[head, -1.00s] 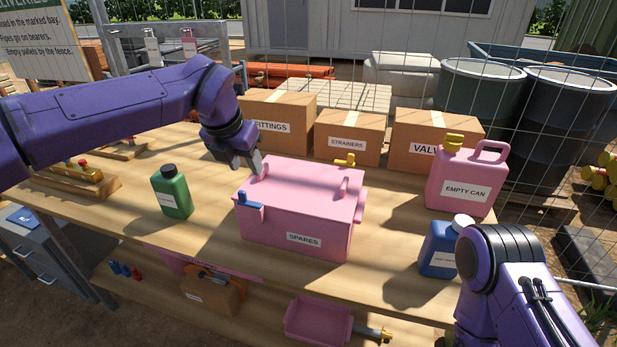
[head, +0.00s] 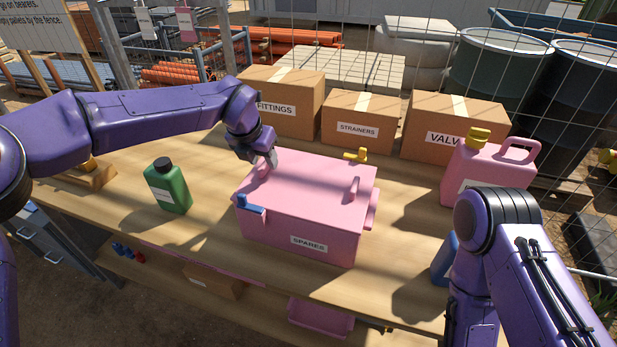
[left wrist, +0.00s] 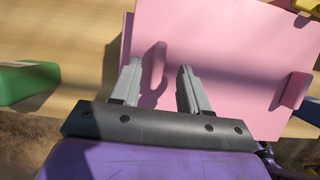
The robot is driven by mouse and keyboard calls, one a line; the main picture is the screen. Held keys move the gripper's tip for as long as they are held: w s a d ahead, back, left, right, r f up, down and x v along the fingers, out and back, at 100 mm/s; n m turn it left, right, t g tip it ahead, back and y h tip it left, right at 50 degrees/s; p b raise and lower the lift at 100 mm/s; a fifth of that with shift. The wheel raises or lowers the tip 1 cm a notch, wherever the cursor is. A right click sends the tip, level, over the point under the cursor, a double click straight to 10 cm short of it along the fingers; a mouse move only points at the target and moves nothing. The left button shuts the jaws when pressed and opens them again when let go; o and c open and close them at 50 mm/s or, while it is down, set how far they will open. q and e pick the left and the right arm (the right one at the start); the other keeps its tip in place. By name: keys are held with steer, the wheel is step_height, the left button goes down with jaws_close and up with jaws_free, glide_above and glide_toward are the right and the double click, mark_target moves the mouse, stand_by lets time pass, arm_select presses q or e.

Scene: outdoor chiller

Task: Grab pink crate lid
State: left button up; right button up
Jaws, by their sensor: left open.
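The pink crate (head: 285,236), labelled SPARES, stands on the wooden bench with its pink lid (head: 310,180) on top. The lid has a raised handle at its right end (head: 354,188) and another at its left end, which shows in the left wrist view (left wrist: 154,66). My left gripper (head: 259,160) is open over the lid's left end. In the left wrist view its fingers (left wrist: 158,78) stand apart on either side of the left handle; I cannot tell whether they touch it. My right gripper is out of view; only my right arm shows.
A blue clip (head: 250,205) and a yellow fitting (head: 357,155) sit at the crate's edges. A green bottle (head: 168,186) stands left. Cardboard boxes (head: 357,121) line the back. A pink can (head: 487,172) and a partly hidden blue bottle (head: 443,262) stand right.

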arm_select(q)
steer(key=shift+x, duration=0.9)
steer(key=shift+a, duration=0.1)
jaws_close()
